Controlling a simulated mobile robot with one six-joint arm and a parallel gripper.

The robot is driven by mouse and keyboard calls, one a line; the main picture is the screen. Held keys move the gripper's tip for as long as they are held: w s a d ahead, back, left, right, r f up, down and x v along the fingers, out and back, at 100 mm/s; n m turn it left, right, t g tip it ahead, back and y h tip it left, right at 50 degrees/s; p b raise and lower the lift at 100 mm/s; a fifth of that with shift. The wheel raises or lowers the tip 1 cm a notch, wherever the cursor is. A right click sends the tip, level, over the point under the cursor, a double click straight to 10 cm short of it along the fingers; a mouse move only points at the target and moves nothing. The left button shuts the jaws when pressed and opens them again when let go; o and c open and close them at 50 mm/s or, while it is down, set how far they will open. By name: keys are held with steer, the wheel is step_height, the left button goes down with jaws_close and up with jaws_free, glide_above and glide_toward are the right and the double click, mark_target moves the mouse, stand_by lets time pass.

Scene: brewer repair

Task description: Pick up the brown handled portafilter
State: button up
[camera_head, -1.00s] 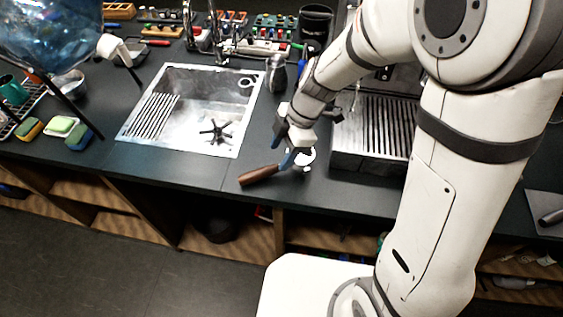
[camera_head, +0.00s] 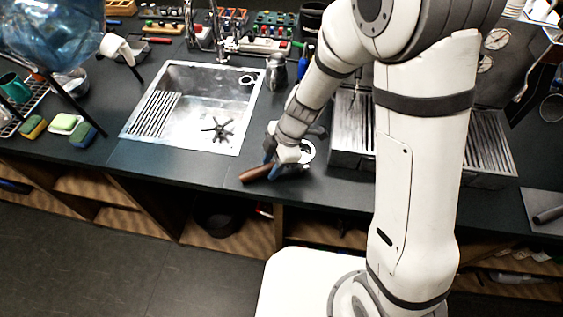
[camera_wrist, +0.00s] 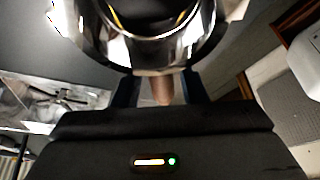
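The portafilter has a brown handle (camera_head: 256,173) and a round metal head (camera_head: 307,152). It lies on the dark counter near the front edge, right of the sink, with its handle pointing left. My gripper (camera_head: 273,160) is down over the handle near the head. In the wrist view the shiny metal head (camera_wrist: 150,45) fills the top, and a short piece of the brown handle (camera_wrist: 162,92) shows between the two dark fingers (camera_wrist: 160,90). Gaps show between the handle and both fingers, so the gripper is open around it. Most of the handle is hidden behind the gripper body.
A metal sink (camera_head: 150,136) is to the left. A steel drip tray (camera_head: 350,128) is close on the right. A small metal pitcher (camera_head: 276,72) stands behind my gripper. Sponges (camera_head: 64,122) lie at the far left. The counter in front of the sink is clear.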

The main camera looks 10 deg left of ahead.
mark_target(272, 164)
jaws_close()
stand_by(0.5)
steer(key=shift+w+r, duration=0.1)
steer(key=shift+r, duration=0.45)
step_height(272, 164, up, 9)
steer(key=b, duration=0.1)
steer(key=shift+b, duration=0.3)
steer(key=shift+c, duration=1.2)
jaws_free()
jaws_close()
